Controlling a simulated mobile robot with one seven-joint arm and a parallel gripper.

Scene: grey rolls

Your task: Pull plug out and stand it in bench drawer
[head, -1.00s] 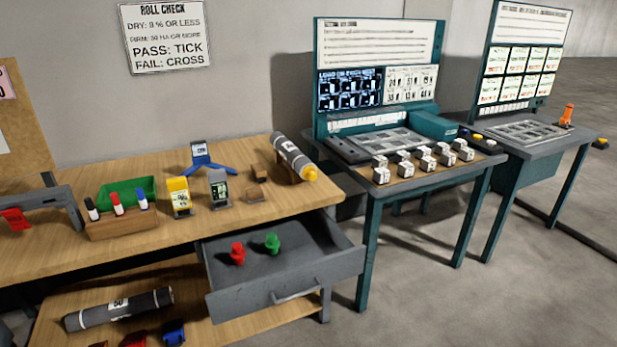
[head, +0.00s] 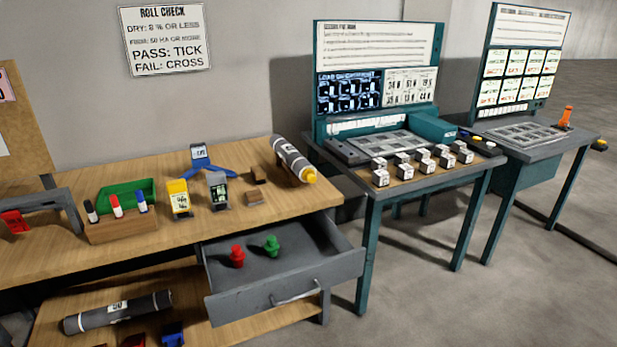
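A yellow plug (head: 311,176) sits in the near end of a grey roll (head: 292,158) at the right end of the wooden bench (head: 130,248). The roll lies at an angle and has a white label. The bench drawer (head: 290,283) below is pulled open. A red plug (head: 237,257) and a green plug (head: 272,246) stand upright inside it, towards the left and back. Bare grey floor shows in the rest of the drawer. My gripper is not in view.
On the bench are a pen block (head: 122,229), a green tray (head: 127,193), yellow and grey meters, a blue stand (head: 207,168) and small wooden blocks. Another roll (head: 118,312) lies on the lower shelf. A teal table (head: 371,251) stands close right of the drawer.

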